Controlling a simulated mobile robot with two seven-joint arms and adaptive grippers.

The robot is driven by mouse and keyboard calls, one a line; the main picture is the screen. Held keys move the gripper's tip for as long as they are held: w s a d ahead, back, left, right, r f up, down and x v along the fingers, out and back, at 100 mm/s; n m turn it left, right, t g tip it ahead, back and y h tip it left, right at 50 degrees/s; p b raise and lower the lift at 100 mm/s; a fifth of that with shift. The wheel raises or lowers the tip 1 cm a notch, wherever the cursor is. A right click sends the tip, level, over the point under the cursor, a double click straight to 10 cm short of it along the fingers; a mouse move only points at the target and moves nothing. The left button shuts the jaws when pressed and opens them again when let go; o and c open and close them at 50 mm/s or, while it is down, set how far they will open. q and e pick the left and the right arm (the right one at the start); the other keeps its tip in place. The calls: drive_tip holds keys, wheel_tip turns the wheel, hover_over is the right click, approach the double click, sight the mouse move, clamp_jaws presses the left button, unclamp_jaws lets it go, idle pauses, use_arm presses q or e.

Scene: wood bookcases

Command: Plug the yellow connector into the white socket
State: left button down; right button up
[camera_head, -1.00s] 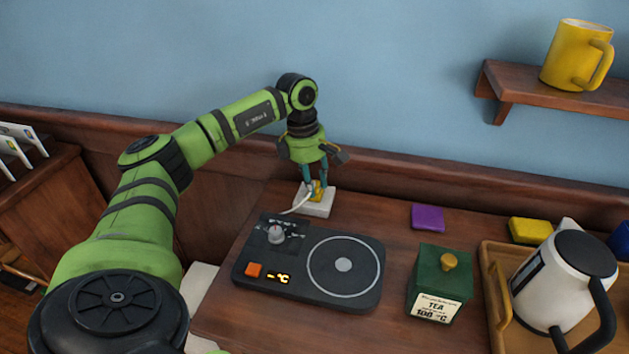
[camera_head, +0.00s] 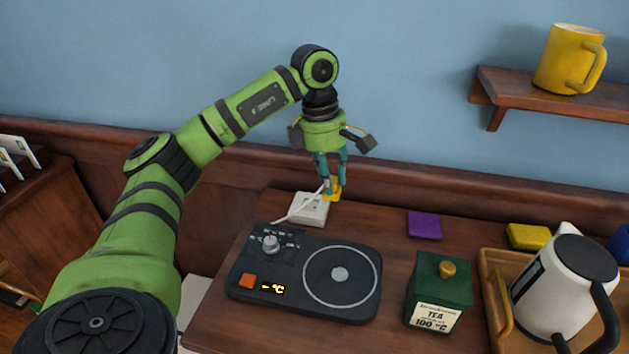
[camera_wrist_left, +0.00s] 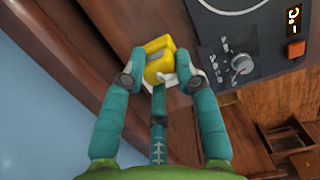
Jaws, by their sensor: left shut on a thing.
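My left gripper (camera_head: 332,184) points down and is shut on the yellow connector (camera_head: 333,194). The connector is by the back right edge of the white socket (camera_head: 308,212) and looks raised above it, though the exact gap is hard to tell. The socket's top is now partly bare. In the left wrist view the connector (camera_wrist_left: 160,58) sits between the two teal fingers, with a bit of white socket (camera_wrist_left: 197,84) behind it. A white cable (camera_head: 298,211) runs from the connector toward the hot plate. My right gripper is not in view.
The black hot plate (camera_head: 250,262) lies in front of the socket. A purple block (camera_head: 424,225), a green tea box (camera_head: 440,290) and a tray with a white kettle (camera_head: 563,280) stand to the right. The wall and its wooden ledge are close behind the gripper.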

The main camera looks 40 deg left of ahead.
use_arm(q)
drive_tip(key=d+r, duration=0.2)
drive_tip(key=d, duration=0.1)
drive_tip(key=d+r, duration=0.1)
drive_tip(key=d, duration=0.1)
drive_tip(key=shift+s, duration=0.35)
drive_tip(key=shift+a, duration=0.1)
drive_tip(key=a+p, duration=0.1)
drive_tip(key=w+a+p, duration=0.1)
drive_tip(key=a+p, duration=0.2)
drive_tip(key=a, duration=0.1)
drive_tip(key=shift+w+f, duration=0.3)
drive_tip(key=shift+f, duration=0.05)
drive_tip(key=a+f+y+p, duration=0.1)
drive_tip(key=a+f+p, duration=0.2)
drive_tip(key=a, duration=0.3)
drive_tip(key=shift+a+g, duration=0.2)
drive_tip(key=shift+g, duration=0.1)
drive_tip(key=shift+f, duration=0.2)
wheel_tip(320, 180, down, 6)
drive_tip(key=b, duration=0.5)
drive_tip(key=shift+r, duration=0.2)
